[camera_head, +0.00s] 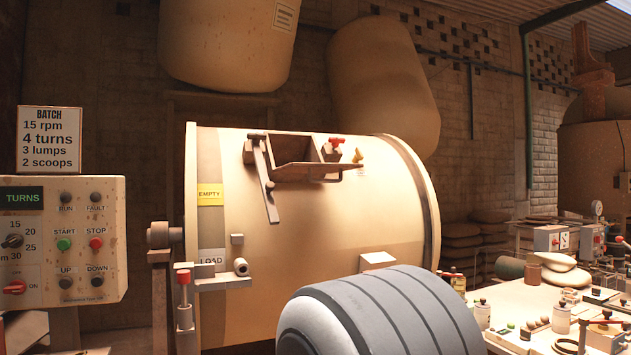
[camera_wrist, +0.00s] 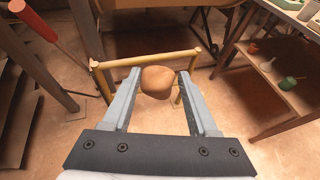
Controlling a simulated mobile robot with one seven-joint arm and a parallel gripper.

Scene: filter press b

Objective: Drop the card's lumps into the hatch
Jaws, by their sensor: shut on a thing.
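The batch card (camera_head: 48,140) hangs at the left in the head view; one of its lines reads "3 lumps". The hatch (camera_head: 305,158) is a dark-framed opening on the upper side of the cream drum (camera_head: 320,215). In the wrist view my gripper (camera_wrist: 158,72) is shut on a brown rounded lump (camera_wrist: 158,84), held between the two grey fingers above the floor. My gripper is not seen in the head view, so its distance from the hatch cannot be told.
A control panel (camera_head: 62,240) stands left of the drum. A crowded bench (camera_head: 540,310) is at the right. In the wrist view, a yellow rail (camera_wrist: 100,66) lies beyond the lump, a red-handled bar (camera_wrist: 32,18) is at upper left and a wooden shelf (camera_wrist: 262,80) at right.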

